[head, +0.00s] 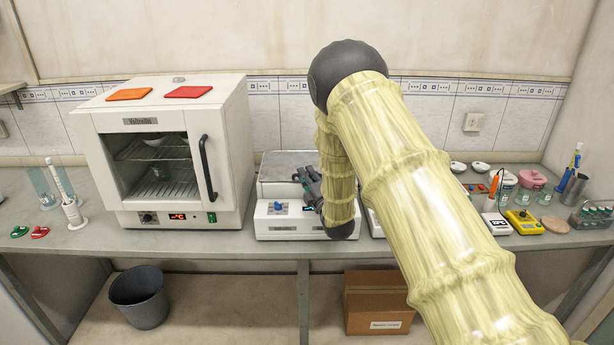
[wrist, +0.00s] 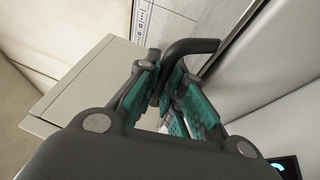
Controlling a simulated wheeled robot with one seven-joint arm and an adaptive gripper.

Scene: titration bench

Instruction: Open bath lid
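The bath (head: 290,222) is a low white box with a blue knob on the bench, right of the oven. Its flat grey lid (head: 283,163) lies closed on top, as far as I can see; my arm covers its right part. My gripper (head: 302,177) is at the lid's front, right of centre. In the wrist view, the lid (wrist: 85,82) is at the left and a dark bent handle (wrist: 194,46) runs down between the teal-padded fingers of my gripper (wrist: 167,80). The fingers are drawn close together around the handle; the exact contact is partly hidden.
The white oven (head: 228,160) stands close on the left of the bath, with red and orange pads on top. Small bottles, dishes and a yellow meter (head: 523,222) are at the right. A bin (head: 139,300) and a cardboard box (head: 376,300) are below the bench.

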